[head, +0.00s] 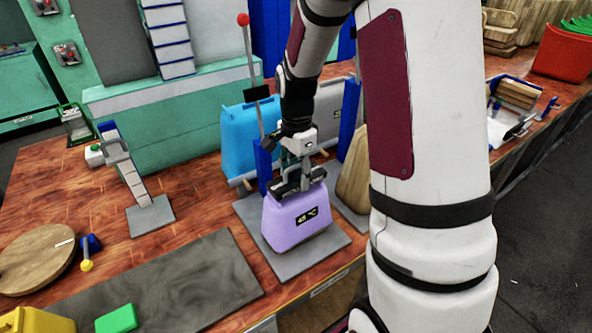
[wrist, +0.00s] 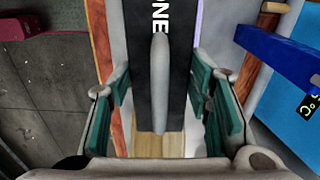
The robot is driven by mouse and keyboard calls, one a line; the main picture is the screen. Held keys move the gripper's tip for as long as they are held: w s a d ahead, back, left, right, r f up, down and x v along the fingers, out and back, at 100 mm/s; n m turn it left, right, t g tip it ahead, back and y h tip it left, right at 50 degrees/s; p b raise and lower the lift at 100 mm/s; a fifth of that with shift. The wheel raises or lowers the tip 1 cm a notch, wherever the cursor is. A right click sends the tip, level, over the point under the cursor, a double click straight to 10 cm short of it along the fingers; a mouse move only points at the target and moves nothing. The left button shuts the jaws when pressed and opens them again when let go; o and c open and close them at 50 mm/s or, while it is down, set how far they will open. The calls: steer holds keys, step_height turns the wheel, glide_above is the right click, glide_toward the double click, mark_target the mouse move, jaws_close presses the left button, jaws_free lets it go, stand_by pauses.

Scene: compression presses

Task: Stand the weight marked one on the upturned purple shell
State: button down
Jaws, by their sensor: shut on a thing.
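The purple shell (head: 283,228) stands upturned on a grey base plate (head: 330,243), with a dark temperature label on its front. My gripper (head: 298,172) is directly above its top, pointing down. In the wrist view, my gripper (wrist: 160,105) is shut on the weight marked one (wrist: 140,60), a dark block with white letters "NE" showing and a pale grey handle between the teal finger pads. In the head view, the dark weight is partly hidden by my fingers at the shell's top. I cannot tell whether it touches the shell.
A blue shell (head: 238,125) stands behind, near a lever with a red knob (head: 243,20). A wooden shell (head: 354,175) is close on the right. A dark mat (head: 180,280), a green block (head: 117,319) and a wooden disc (head: 35,258) lie at the left.

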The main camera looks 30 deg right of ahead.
steer(key=shift+f, duration=0.65)
stand_by(1.0)
steer(key=c, duration=0.7)
jaws_free()
steer(key=shift+c, duration=0.2)
step_height(320, 180, up, 12)
steer(key=s+a+r+n+t, duration=0.2)
steer(key=s+a+r+n, duration=0.3)
steer(key=s+n, duration=0.4)
steer(key=s+a+r+n+t, duration=0.3)
steer(key=s+a+r+n, duration=0.2)
steer(key=s, duration=0.5)
steer(key=a+n, duration=0.2)
steer(key=n, duration=0.1)
steer(key=shift+a+r+n, duration=0.15)
steer(key=shift+a+n, duration=0.1)
steer(key=shift+n, duration=0.15)
